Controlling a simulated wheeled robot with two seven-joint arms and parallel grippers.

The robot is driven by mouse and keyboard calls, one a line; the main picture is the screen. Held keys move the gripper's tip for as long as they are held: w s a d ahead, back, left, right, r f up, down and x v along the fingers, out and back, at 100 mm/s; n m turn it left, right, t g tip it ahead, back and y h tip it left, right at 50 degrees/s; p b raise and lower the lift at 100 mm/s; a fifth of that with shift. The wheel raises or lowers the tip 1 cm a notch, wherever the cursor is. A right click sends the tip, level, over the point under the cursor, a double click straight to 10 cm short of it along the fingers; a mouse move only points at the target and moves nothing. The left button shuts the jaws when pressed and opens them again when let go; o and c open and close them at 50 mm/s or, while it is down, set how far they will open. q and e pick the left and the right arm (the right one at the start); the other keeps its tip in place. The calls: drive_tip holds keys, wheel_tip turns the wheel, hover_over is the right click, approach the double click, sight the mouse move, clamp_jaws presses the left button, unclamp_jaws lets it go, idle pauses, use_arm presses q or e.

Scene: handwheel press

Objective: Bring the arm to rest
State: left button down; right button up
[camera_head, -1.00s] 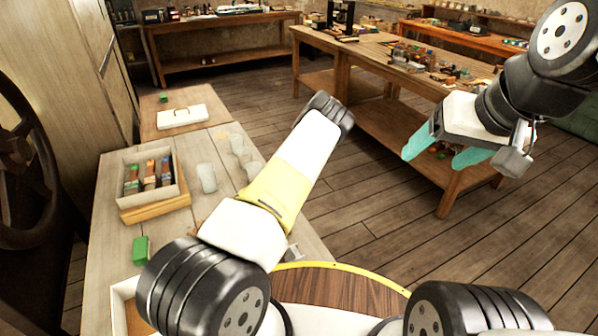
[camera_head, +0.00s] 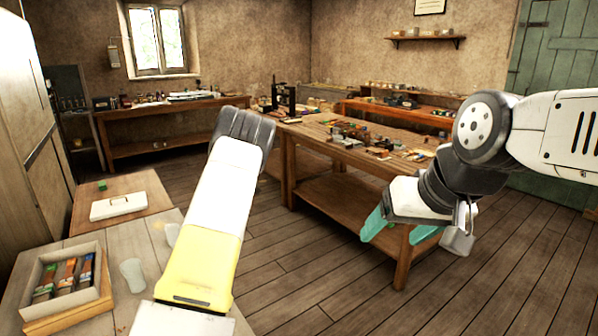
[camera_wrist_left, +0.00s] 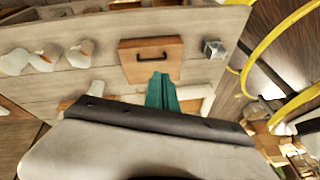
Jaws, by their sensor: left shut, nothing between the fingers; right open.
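My right gripper (camera_head: 400,228) hangs in the air at the right of the head view, its teal fingers apart and empty, in front of the wooden workbench. My left arm (camera_head: 205,220) stretches up from the bottom of the head view; its gripper is hidden there. In the left wrist view, my left gripper (camera_wrist_left: 162,92) shows teal fingers closed together with nothing between them. The fingers overlap a wooden block with a dark handle (camera_wrist_left: 150,58) in that picture; I cannot tell whether they touch it.
A box of coloured items (camera_head: 65,282), a pale cup (camera_head: 132,275) and a white lidded case (camera_head: 118,206) stand on the left tables. A workbench with small parts (camera_head: 345,155) stands behind my right gripper. The plank floor (camera_head: 300,270) between is open.

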use_arm(q)
drive_tip(key=s+d+r+m+t+h, duration=0.25)
drive_tip(key=s+r+m, duration=0.35)
drive_tip(key=r, duration=0.4)
drive_tip(key=s+d+r+m+t+h, duration=0.2)
drive_tip(key=s+d+r+m, duration=0.25)
drive_tip(key=s+r, duration=0.45)
drive_tip(key=s+d+r+m+t, duration=0.2)
drive_tip(key=s+r+m, duration=0.1)
drive_tip(key=s+m, duration=0.3)
drive_tip(key=s+d+r+m+t, duration=0.3)
drive_tip(key=s+m, duration=0.3)
drive_tip(key=s, duration=0.5)
drive_tip(key=shift+s+d, duration=0.2)
drive_tip(key=shift+s, duration=0.05)
drive_tip(key=shift+m+h, duration=0.25)
